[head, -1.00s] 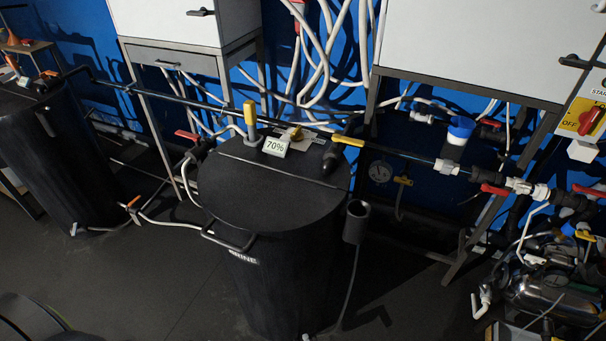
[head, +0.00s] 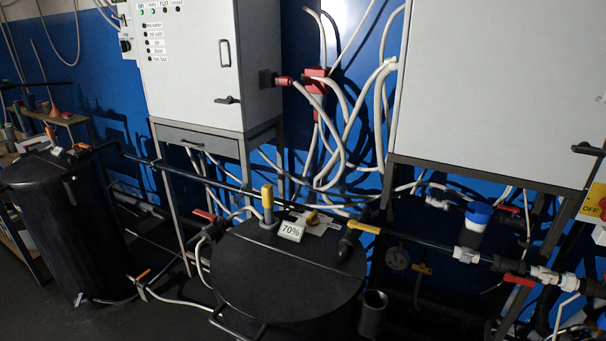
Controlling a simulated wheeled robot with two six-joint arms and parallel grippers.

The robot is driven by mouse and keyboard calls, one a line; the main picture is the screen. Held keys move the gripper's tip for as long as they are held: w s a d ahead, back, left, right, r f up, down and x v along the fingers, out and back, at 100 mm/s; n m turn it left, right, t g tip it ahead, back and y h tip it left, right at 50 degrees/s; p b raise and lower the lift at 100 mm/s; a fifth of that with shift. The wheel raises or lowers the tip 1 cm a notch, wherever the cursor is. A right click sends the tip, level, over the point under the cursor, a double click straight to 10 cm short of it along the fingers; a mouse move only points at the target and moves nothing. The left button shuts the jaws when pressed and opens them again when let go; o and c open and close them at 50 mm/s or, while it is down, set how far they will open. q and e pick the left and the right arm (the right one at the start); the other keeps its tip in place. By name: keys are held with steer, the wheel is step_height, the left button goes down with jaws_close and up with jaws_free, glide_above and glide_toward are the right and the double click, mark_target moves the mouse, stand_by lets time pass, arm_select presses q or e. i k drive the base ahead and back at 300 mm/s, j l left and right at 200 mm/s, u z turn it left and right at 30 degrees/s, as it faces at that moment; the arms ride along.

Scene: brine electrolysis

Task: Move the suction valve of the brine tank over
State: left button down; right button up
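A black tank with a flat round lid (head: 285,272) stands in the lower middle, with a "70%" sign (head: 291,231) on it. An upright yellow handle (head: 267,197) stands at the back of the lid. A small amber knob (head: 312,217) sits on a pale plate behind the sign. A yellow lever (head: 362,227) lies roughly along the pipe at the lid's back right, by a black elbow. A second black tank (head: 62,225) at the left has an orange lever (head: 82,146) on top. No label shows which is the suction valve. Neither gripper is in view.
A dark pipe (head: 215,185) runs behind both tanks. Red levers (head: 521,280) and white fittings sit on the piping at right. Grey cabinets (head: 490,90) on metal frames stand behind.

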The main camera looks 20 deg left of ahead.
mark_target(212, 217)
steer(key=u, duration=1.35)
